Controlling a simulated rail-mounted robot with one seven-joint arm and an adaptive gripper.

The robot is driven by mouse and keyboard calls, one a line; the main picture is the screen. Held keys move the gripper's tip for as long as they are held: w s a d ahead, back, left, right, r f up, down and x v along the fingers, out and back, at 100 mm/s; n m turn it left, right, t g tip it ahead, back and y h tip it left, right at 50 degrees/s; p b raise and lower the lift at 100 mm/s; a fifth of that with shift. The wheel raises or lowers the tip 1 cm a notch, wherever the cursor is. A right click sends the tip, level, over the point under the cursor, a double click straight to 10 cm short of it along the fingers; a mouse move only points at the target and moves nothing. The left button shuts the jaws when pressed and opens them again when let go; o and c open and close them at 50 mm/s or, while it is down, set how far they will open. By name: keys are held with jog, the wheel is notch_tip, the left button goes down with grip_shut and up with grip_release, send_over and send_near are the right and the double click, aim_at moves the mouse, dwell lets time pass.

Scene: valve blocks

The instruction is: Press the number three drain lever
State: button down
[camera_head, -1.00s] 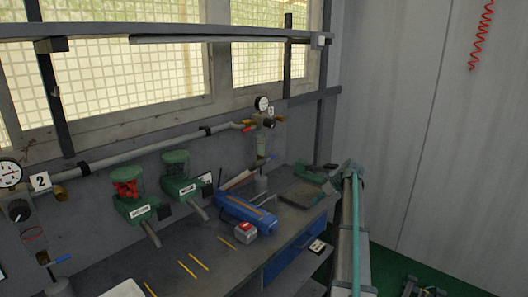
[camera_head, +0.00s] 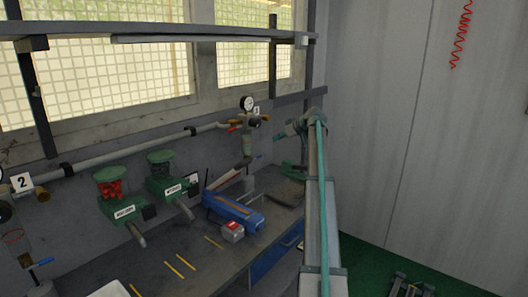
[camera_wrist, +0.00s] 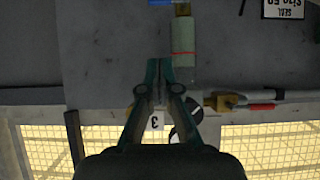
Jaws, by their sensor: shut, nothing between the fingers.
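The number three unit hangs on the back wall, marked by a small white "3" plate (camera_head: 256,111) beside a round gauge (camera_head: 248,103). Its grey-green bowl (camera_head: 247,145) hangs below, with the small blue drain lever (camera_head: 258,156) at its foot. In the wrist view, which is upside down, the bowl (camera_wrist: 183,50) has a red ring and the blue lever (camera_wrist: 160,3) is cut by the top edge. My gripper (camera_wrist: 157,63) is shut and empty, beside the bowl in that picture and apart from the lever. In the head view my gripper (camera_head: 280,133) is right of the unit.
A grey pipe (camera_head: 120,153) runs along the wall to a number two unit with its own blue lever (camera_head: 42,262).

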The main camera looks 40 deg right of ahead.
jog(key=s+f+p+x, duration=0.1)
jog(key=p+x, duration=0.4)
jog(key=x, duration=0.7)
jog(key=shift+f, duration=0.9)
jog(key=shift+w+f, duration=0.15)
jog(key=shift+w, duration=0.05)
jog(key=shift+d+m+b, duration=0.15)
jog(key=shift+m+b, duration=0.15)
